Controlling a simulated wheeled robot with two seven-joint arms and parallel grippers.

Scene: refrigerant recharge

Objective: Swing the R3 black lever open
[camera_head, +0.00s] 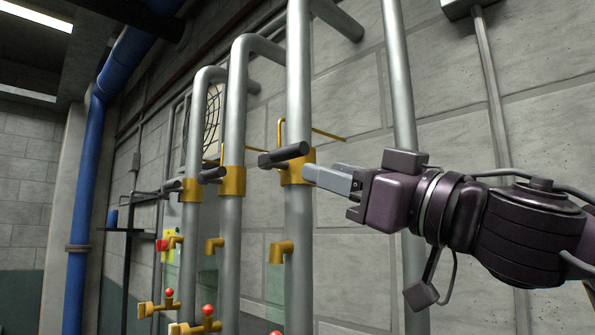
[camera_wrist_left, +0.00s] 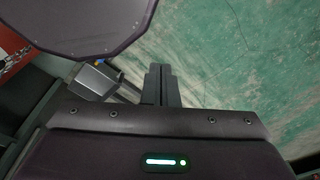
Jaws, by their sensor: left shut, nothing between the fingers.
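Three grey vertical pipes each carry a brass valve collar with a black lever. The nearest black lever (camera_head: 283,155) sticks out level from the rightmost brass collar (camera_head: 299,168); no R3 label is legible. My right gripper (camera_head: 326,179) is just right of that collar, its grey fingers pointing left at it, with no gap visible between them. I cannot tell whether the fingertips touch the collar. The other levers are the middle one (camera_head: 212,174) and the far left one (camera_head: 172,185). My left gripper (camera_wrist_left: 161,84) is shut and empty in the left wrist view, over a green floor.
Brass spouts (camera_head: 281,251) and red-knobbed valves (camera_head: 208,310) sit lower on the pipes. Another grey pipe (camera_head: 398,80) stands behind my right gripper, by the block wall (camera_head: 455,145). A blue pipe (camera_head: 88,170) runs down at the left.

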